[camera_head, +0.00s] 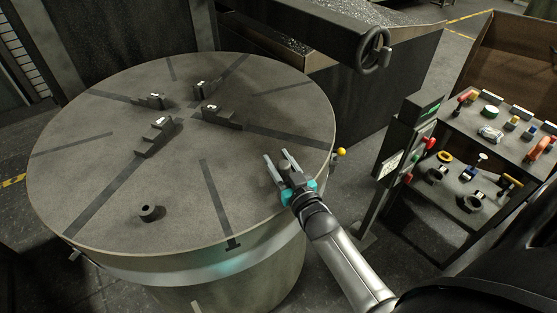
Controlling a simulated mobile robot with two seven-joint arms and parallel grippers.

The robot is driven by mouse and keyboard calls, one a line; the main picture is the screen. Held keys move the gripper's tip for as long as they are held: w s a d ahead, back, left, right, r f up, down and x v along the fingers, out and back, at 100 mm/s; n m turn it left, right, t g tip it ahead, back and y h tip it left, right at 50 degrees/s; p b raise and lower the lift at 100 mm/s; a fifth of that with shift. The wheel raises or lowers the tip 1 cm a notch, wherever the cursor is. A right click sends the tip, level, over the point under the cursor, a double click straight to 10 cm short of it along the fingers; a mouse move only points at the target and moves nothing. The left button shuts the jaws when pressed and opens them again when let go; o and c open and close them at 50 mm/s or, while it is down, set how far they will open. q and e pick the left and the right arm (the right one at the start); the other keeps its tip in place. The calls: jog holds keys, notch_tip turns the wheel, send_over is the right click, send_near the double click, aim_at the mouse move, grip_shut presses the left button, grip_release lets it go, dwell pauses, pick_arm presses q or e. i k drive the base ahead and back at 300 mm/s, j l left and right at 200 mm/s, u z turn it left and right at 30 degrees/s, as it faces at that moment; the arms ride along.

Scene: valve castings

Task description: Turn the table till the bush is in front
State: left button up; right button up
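The round grey turntable (100,150) fills the left of the view, with dark radial slots in its top. A short dark hollow cylinder, which looks like the bush (151,213), stands near the table's front-left rim. My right gripper (277,155) is over the table's right part, close to the rim, pointing away from me. Its two fingers are apart. A dim brownish patch shows by the fingers, and I cannot tell what it is or whether the gripper touches the table. The bush is well to the left of this gripper. My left gripper is not in view.
Several dark stepped clamp blocks (158,138) stand around the table's middle. A yellow knob (341,152) sits just outside the right rim. A control post (400,150) and a rack of tools and parts (500,130) stand at right. A handwheel (375,50) is behind.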

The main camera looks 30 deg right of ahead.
aim_at(205, 207)
jog(key=i+l+u, duration=0.1)
jog(key=l+u, duration=0.6)
jog(key=l, duration=0.15)
